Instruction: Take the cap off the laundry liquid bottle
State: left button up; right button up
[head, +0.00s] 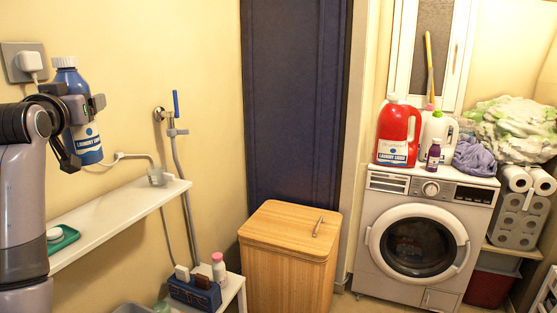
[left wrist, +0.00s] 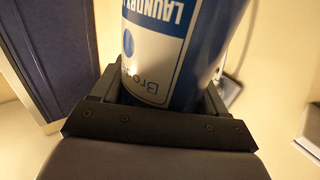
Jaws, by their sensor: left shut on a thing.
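A blue laundry liquid bottle (head: 88,142) with a white label is at the left of the head view, roughly upright. Its cap (head: 65,62) is on its top. My left gripper (head: 84,104) is shut on the bottle's body, and the bottle appears to be held above the white shelf. In the left wrist view the bottle (left wrist: 160,45) sits between the two fingers, with its label upside down; the cap is out of that view. My right gripper is not in view.
A wall socket with a plug (head: 30,62) is close to the bottle. A wooden hamper (head: 285,260) and a washing machine (head: 420,240) stand to the right. A red detergent jug (head: 398,125) is on the washer.

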aim_at(99, 148)
pick_arm(q)
jog(key=shift+h, duration=0.3)
jog(key=d+f, duration=0.1)
jog(key=f, duration=0.1)
jog(key=d+f, duration=0.1)
jog(key=f, duration=0.2)
jog(key=d+f, duration=0.1)
jog(key=f, duration=0.2)
jog(key=shift+w+d+f, duration=0.15)
jog(key=shift+w+f, duration=0.05)
jog(key=shift+f, duration=0.05)
jog(key=s+d+f+m+h+p, duration=0.1)
jog(key=s+d+f, duration=0.45)
jog(key=f, duration=0.25)
jog(key=s+d+f+m+h, duration=0.1)
jog(key=s+d+f, duration=0.3)
jog(key=s+f, duration=0.3)
jog(key=s+d+f+h, duration=0.1)
jog(key=s+d+f, duration=0.1)
jog(key=s, duration=0.3)
jog(key=s+d+f+m+h, duration=0.1)
jog(key=s+d+f, duration=0.1)
jog(key=s, duration=0.2)
jog(key=shift+s+d+f+t, duration=0.3)
jog(key=shift+s+f, duration=0.1)
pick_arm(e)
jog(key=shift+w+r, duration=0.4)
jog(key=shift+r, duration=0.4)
pick_arm(q)
jog(key=shift+d, duration=0.1)
